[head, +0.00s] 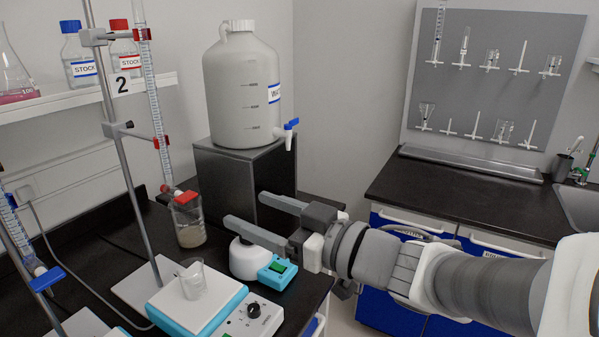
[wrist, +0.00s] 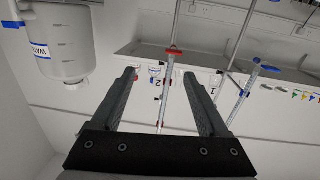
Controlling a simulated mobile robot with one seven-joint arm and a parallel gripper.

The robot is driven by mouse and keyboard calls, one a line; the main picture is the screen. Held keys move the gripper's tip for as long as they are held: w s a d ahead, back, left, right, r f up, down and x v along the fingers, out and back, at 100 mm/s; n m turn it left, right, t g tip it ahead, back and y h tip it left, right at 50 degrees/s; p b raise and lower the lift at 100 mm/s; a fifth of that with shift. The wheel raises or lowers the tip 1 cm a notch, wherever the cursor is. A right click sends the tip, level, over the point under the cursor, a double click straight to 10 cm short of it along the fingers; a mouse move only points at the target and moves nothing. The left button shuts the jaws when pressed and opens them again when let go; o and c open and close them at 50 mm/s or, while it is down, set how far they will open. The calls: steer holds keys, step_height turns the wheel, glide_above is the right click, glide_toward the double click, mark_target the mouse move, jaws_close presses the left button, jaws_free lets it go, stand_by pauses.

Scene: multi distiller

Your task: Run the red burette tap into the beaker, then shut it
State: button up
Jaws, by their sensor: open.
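The burette (head: 155,100) with red fittings stands upright on a metal rod beside a "2" label. Its red tap (head: 187,197) is at the lower end, left of my gripper. The burette also shows in the wrist view (wrist: 168,85), with a red part (wrist: 173,50) beyond and between the fingertips. My gripper (head: 245,210) is open and empty, its fingers pointing left, apart from the tap. A clear beaker (head: 190,237) with cloudy greyish contents appears below the tap. A smaller clear beaker (head: 193,283) stands on a white-topped stirrer (head: 225,318). I cannot tell which sits under the burette outlet.
A large white carboy (head: 240,85) with a blue tap stands on a black box (head: 243,165) behind my gripper. A white device with a teal base (head: 262,265) sits below the fingers. A blue-tapped burette (head: 45,275) is at left. Stock bottles (head: 80,55) line a shelf.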

steer(key=s, duration=0.1)
steer(key=g+p, duration=0.1)
steer(key=p, duration=0.6)
glide_toward(181, 195)
steer(key=w, duration=0.1)
steer(key=a+p, duration=0.1)
steer(key=w+a+p, duration=0.1)
steer(key=a+p, duration=0.1)
steer(key=shift+w+a+f+y, duration=0.15)
steer(key=shift+w+a+y, duration=0.15)
steer(key=shift+a+y, duration=0.1)
steer(key=shift+n, duration=0.3)
steer(key=x, duration=0.8)
steer(key=shift+w+a+f, duration=0.15)
steer(key=shift+a+f, duration=0.1)
jaws_close()
